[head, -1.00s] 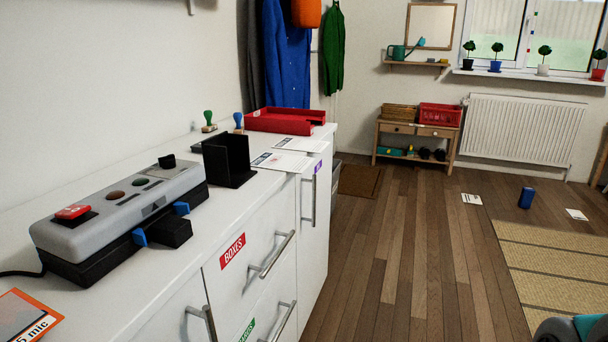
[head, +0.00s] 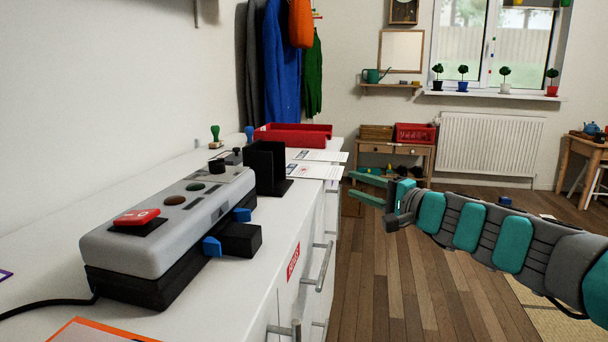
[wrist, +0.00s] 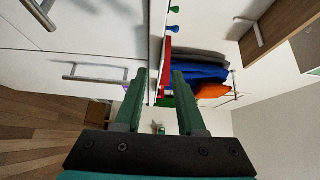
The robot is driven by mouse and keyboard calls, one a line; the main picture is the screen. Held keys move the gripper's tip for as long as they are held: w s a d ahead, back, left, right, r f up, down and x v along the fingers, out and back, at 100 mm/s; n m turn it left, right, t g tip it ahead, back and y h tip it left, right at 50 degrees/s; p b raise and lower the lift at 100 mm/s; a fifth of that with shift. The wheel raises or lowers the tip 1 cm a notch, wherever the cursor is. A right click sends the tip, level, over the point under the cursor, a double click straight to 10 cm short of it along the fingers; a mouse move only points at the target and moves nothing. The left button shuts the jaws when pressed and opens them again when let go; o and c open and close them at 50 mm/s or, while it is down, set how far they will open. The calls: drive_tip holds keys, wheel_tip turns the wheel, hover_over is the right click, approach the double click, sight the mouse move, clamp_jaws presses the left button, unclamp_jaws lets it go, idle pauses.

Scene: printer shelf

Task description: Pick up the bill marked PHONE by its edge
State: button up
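Two printed white sheets lie on the white counter behind the black holder. The farther sheet (head: 318,156) and the nearer sheet (head: 315,171) both reach toward the counter's front edge. Their print is too small to read, so I cannot tell which, if either, is the PHONE bill. My gripper (head: 353,184) is open, with its two green fingers pointing left, close to the right end of the nearer sheet; I cannot tell whether they touch it. In the wrist view my gripper (wrist: 159,72) has a gap between its fingers with nothing clearly held there. I cannot make out the sheets there.
A grey laminator-like machine with a red button (head: 137,217) fills the near counter. The black holder (head: 268,168) and a red tray (head: 292,134) stand farther back. Drawer handles (head: 323,267) stick out in front. The floor at right is mostly clear.

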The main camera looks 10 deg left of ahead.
sight(339, 174)
drive_tip(key=shift+w+d+x, duration=0.15)
drive_tip(key=shift+w+x, duration=0.05)
drive_tip(key=shift+x, duration=1.1)
drive_tip(key=shift+w+d+x, duration=0.2)
drive_tip(key=shift+w+x, duration=0.05)
drive_tip(key=shift+x, duration=1.05)
drive_tip(key=shift+w+d+x, duration=0.15)
drive_tip(key=shift+w+x, duration=0.05)
drive_tip(key=shift+x, duration=1.1)
drive_tip(key=shift+r, duration=0.1)
clamp_jaws()
